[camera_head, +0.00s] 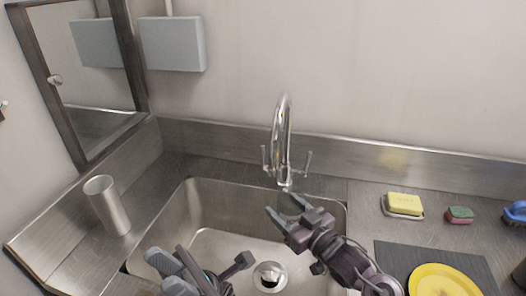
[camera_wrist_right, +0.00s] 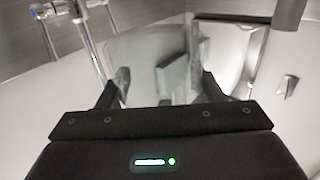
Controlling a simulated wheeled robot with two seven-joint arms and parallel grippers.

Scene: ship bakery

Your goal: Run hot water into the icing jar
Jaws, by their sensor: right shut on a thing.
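A clear glass jar (camera_head: 291,203) is between the fingers of my right gripper (camera_head: 286,208), under the tap over the back right of the sink. In the right wrist view the see-through jar (camera_wrist_right: 140,62) sits between the two dark fingertips. The chrome tap (camera_head: 281,130) has a curved spout and two lever handles, a left one (camera_head: 266,158) and a right one (camera_head: 308,160). No water stream shows. My left gripper (camera_head: 170,275) is over the sink's front left, apart from the tap; whether its fingers are parted is unclear. The jar's contents cannot be made out.
The steel sink (camera_head: 215,235) has a round drain (camera_head: 269,275). A metal cup (camera_head: 108,205) stands on the left counter. On the right are a yellow sponge (camera_head: 404,204), a small red sponge (camera_head: 459,215), a blue brush (camera_head: 516,213) and a yellow plate (camera_head: 440,283) on a dark mat (camera_head: 393,254).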

